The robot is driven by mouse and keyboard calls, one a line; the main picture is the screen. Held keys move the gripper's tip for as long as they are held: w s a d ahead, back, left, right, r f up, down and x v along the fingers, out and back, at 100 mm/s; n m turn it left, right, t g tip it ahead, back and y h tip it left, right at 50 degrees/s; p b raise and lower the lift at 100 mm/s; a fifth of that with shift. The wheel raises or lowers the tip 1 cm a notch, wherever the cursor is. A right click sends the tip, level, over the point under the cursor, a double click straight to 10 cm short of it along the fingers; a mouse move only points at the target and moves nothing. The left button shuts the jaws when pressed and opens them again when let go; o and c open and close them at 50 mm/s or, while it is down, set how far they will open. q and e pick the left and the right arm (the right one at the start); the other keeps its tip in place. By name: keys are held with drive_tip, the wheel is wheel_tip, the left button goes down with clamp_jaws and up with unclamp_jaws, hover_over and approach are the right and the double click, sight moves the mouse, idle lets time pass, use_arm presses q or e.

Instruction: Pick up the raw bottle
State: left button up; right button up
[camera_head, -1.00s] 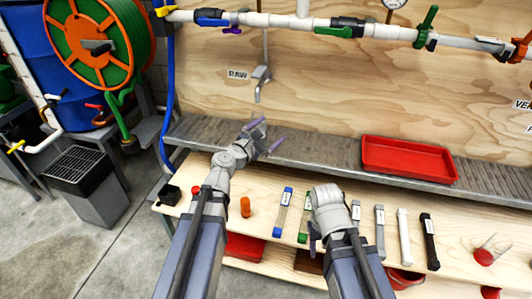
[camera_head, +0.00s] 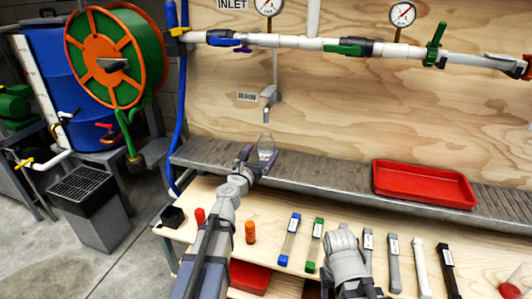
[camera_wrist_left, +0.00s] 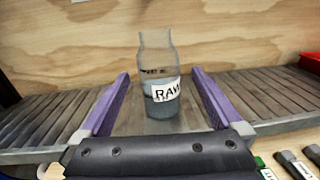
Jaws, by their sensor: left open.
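The raw bottle (camera_wrist_left: 160,85) is clear, with cloudy grey liquid in its lower part and a white label reading RAW. In the left wrist view the purple fingers of my left gripper (camera_wrist_left: 160,98) lie to either side of the bottle, with gaps between. My right gripper (camera_head: 343,242) is over the lower bench, its fingers hidden from sight.
A red tray (camera_head: 424,185) sits on the shelf to the right. Several filter tubes, including a blue-capped one (camera_head: 290,238), lie on the lower bench. An orange vial (camera_head: 250,232) stands near my left arm.

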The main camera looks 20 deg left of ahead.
sight(266, 149)
use_arm(q)
drive_tip(key=shift+w+f, duration=0.25)
drive_tip(key=shift+w, duration=0.2)
drive_tip(key=w, duration=0.3)
drive_tip(key=w+b, duration=0.1)
drive_tip(key=shift+w+d+f, duration=0.15)
drive_tip(key=shift+d+f, duration=0.05)
drive_tip(key=shift+f, duration=0.1)
drive_tip(key=shift+c, duration=0.4)
clamp_jaws()
drive_tip(key=shift+r, duration=0.1)
